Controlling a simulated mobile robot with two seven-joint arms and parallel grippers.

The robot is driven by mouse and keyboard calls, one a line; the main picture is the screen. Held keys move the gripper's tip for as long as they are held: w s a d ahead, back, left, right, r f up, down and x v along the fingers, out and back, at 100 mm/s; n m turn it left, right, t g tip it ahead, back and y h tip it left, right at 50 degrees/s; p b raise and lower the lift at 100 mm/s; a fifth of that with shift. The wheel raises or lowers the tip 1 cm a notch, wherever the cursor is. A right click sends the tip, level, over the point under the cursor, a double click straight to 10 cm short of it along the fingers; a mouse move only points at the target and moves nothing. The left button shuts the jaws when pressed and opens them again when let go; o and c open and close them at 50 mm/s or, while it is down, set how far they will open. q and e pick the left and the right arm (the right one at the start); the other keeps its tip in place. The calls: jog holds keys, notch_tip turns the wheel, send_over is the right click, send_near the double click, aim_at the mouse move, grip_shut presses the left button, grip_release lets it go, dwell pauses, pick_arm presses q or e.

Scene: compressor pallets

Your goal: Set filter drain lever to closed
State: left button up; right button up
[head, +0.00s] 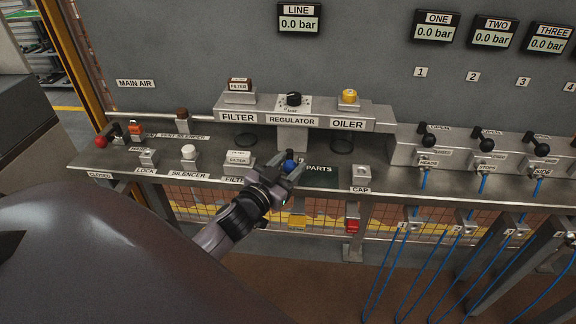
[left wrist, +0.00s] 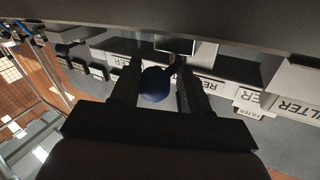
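The filter drain lever shows as a blue ball knob (head: 290,165) below the regulator, at the left end of the dark parts mat. In the left wrist view the dark blue ball (left wrist: 156,84) sits between the two fingers, with a narrow gap seen at the right finger. My left gripper (head: 286,167) is open, with its fingers on either side of the knob. Whether a finger touches the ball I cannot tell. The lever's stem is mostly hidden by the gripper. My right gripper is not in view.
The filter, regulator and oiler block (head: 292,121) stands just behind the knob. The parts mat (head: 320,179) is bare to the right, beside the cap block (head: 361,174). A filter block (head: 238,158) and silencer block (head: 189,155) stand left. Black-knobbed levers (head: 428,141) line the right.

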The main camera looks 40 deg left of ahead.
pick_arm(q)
jog(key=shift+s, duration=0.1)
jog(key=c, duration=0.5)
jog(key=shift+o, duration=0.2)
jog(key=shift+a+r+m+h+p, duration=0.1)
jog(key=shift+r+m+h+p, duration=0.15)
jog(key=shift+m+h+p, duration=0.45)
jog(key=shift+o, duration=0.2)
jog(key=shift+s+a+f+h+p, duration=0.1)
jog(key=shift+f+h+p, duration=0.05)
jog(key=shift+h+p, duration=0.4)
jog(key=o, duration=1)
jog(key=shift+o, duration=0.2)
jog(key=shift+f, duration=0.1)
jog(key=shift+s, duration=0.35)
jog(key=s, duration=0.6)
jog(key=shift+s+a+b, duration=0.15)
jog(key=shift+a+b, duration=0.1)
jog(key=shift+b, duration=0.05)
